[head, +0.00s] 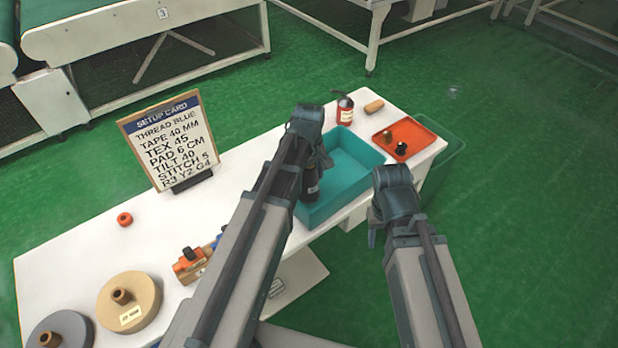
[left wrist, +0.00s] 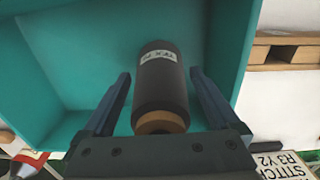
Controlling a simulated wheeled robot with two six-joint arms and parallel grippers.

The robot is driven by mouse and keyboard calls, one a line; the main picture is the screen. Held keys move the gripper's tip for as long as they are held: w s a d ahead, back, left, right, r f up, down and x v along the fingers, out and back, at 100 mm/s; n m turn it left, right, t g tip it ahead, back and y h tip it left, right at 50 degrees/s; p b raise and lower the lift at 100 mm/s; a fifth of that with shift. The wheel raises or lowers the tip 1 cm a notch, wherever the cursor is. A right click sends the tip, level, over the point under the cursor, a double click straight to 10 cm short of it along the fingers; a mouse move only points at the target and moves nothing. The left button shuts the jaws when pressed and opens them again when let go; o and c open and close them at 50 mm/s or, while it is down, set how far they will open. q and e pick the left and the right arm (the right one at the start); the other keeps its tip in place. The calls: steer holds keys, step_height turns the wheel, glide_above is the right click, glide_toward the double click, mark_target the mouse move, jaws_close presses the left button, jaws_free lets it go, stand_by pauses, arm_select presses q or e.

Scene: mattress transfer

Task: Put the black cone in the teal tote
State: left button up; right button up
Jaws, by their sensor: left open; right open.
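The black cone (left wrist: 163,85) is a dark spool with a pale label and a tan end. In the left wrist view it lies between the two spread fingers of my left gripper, with gaps on both sides. The teal tote (left wrist: 75,60) surrounds it in that view. In the head view the cone (head: 312,184) shows at the tote's left side, partly hidden by my left gripper (head: 320,162), which is open. I cannot tell whether the cone touches the tote floor. The tote (head: 352,160) stands on the white table.
An orange tray (head: 420,133) with small spools lies right of the tote. A red bottle (head: 345,110) stands behind it. A setup card (head: 170,140), an orange ring (head: 125,219) and large rolls (head: 130,301) occupy the table's left side.

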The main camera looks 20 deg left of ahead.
arm_select(q)
step_height(320, 180, up, 12)
steer(key=p, duration=1.2)
steer(key=s+d+m+y, duration=0.1)
steer(key=s+d+m, duration=0.9)
steer(key=s+m, duration=0.4)
steer(key=shift+s+d+r+m, duration=0.15)
steer(key=shift+d+m, duration=0.2)
steer(key=shift+m, duration=0.05)
steer(key=shift+c, duration=0.3)
